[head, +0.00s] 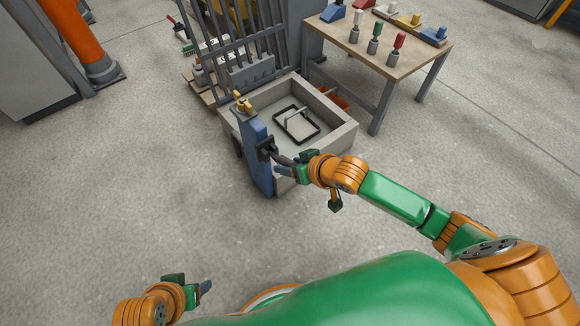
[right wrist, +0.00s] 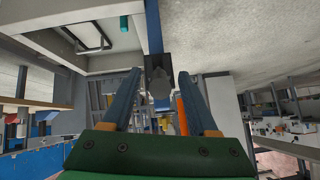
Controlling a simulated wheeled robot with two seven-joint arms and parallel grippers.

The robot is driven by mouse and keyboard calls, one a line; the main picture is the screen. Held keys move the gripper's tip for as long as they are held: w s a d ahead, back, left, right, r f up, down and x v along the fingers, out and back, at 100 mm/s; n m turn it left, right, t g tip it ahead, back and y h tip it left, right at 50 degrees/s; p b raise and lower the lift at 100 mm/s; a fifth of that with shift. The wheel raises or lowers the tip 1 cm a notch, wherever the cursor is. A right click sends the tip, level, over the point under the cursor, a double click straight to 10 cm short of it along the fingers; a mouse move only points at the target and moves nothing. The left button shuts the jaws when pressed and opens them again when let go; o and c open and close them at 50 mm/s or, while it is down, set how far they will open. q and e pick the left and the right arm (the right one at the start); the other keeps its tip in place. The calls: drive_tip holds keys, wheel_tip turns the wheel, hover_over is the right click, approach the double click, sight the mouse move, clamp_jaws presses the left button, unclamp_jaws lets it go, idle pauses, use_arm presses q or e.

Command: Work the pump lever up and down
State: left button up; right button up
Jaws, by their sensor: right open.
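The pump is a blue upright post (head: 256,158) with a brass-coloured fitting on top, at the front left corner of a grey basin. A black bracket (head: 267,148) sits on its side, and a dark lever (head: 281,157) slopes from it toward my right gripper (head: 284,168). In the right wrist view, my gripper's two blue fingers (right wrist: 159,76) are apart, with the lever's grey end (right wrist: 160,92) between them; I cannot tell if either finger touches it. My left gripper (head: 206,288) is low at the left, far from the pump; its finger gap is unclear.
The grey basin (head: 340,137) holds a black square frame with a handle. A wooden table (head: 400,62) with coloured tools stands behind it to the right. A grey rack (head: 250,72) stands at the back left. The floor in front of the pump is clear.

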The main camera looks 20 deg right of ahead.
drive_tip(key=shift+w+f, duration=0.15)
drive_tip(key=shift+w, duration=0.05)
drive_tip(key=shift+a, duration=0.1)
clamp_jaws()
idle(1.3)
